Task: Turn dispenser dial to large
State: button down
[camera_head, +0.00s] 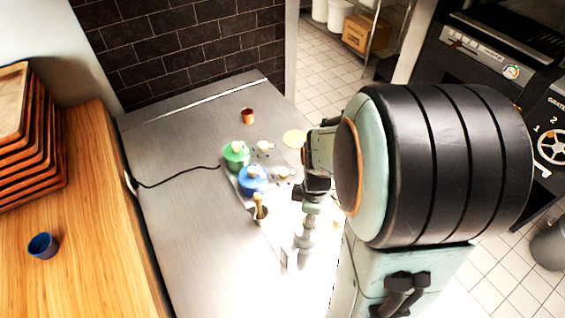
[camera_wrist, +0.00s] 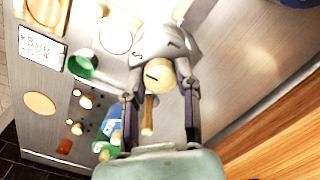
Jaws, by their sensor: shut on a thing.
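In the wrist view, the grey dispenser (camera_wrist: 183,38) has dark size marks on it; one at its left looks like an S, the others are too small to read surely. Its pale round dial (camera_wrist: 159,76) carries a short dark pointer line and sits between my fingers. A wooden handle-like piece (camera_wrist: 148,115) lies below the dial in the picture. My gripper (camera_wrist: 160,88) is shut on the dial, a finger on each side. In the head view, my gripper (camera_head: 313,190) is over the steel counter, and my arm hides much of the dispenser.
Green (camera_head: 237,155) and blue (camera_head: 253,181) canisters with pale knobs stand left of my gripper on the steel counter (camera_head: 180,200). A copper cup (camera_head: 248,116) is behind them. A black cable (camera_head: 180,177) crosses the counter. A wooden counter (camera_head: 95,240) holds stacked trays (camera_head: 35,150) and a blue cup (camera_head: 43,246).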

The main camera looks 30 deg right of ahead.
jog(key=shift+m, duration=0.3)
jog(key=m, duration=0.7)
jog(key=shift+m, duration=0.4)
jog(key=m, duration=0.4)
jog(key=shift+m, duration=2.2)
